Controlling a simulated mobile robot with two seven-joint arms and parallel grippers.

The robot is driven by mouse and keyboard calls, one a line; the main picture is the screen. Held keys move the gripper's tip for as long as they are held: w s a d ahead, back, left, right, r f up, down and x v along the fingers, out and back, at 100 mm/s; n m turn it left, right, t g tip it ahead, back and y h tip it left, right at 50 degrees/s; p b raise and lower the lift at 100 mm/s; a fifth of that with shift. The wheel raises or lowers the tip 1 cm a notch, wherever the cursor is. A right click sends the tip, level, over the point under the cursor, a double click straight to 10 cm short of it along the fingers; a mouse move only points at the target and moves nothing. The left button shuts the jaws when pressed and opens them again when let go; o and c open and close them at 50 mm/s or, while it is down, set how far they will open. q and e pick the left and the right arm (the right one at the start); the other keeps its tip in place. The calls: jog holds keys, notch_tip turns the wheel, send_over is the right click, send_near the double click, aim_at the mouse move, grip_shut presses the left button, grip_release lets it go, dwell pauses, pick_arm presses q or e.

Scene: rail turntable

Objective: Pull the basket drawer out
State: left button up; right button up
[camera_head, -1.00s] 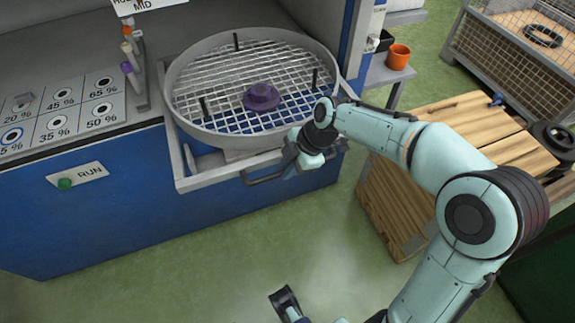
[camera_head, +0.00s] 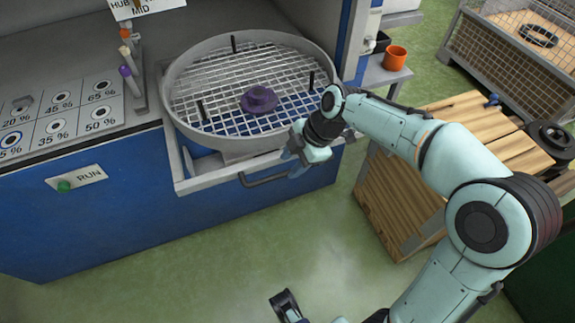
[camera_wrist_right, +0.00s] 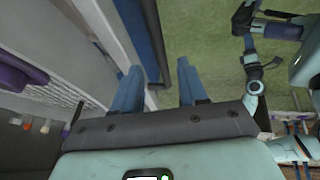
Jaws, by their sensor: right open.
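The basket drawer (camera_head: 205,180) is a grey tray frame at the front of the blue cabinet, sticking out past its face. A round wire-mesh basket (camera_head: 181,118) sits in it, holding a purple hub (camera_head: 259,99). A dark bar handle (camera_head: 262,180) runs along the drawer front. My right gripper (camera_head: 296,163) is at the right end of this handle. In the right wrist view its two blue fingers (camera_wrist_right: 157,88) are apart with nothing seen gripped between them. Whether they touch the handle is not clear.
A control panel with a green RUN button (camera_head: 64,186) is left of the drawer. A wooden crate (camera_head: 440,150) stands right of my right gripper, under my arm. An orange cup (camera_head: 396,58) is on a shelf behind. The green floor before the cabinet is clear.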

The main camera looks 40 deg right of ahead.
pick_arm(q)
jog(key=shift+s+d+r+g+p, duration=0.1)
jog(key=shift+s+r+g+p, duration=0.2)
jog(key=shift+s+r+p, duration=0.45)
pick_arm(e)
jog(key=v, duration=0.9)
jog(key=shift+r, duration=0.25)
pick_arm(q)
jog(key=shift+w+r, duration=0.1)
pick_arm(e)
jog(key=shift+s+d, duration=0.1)
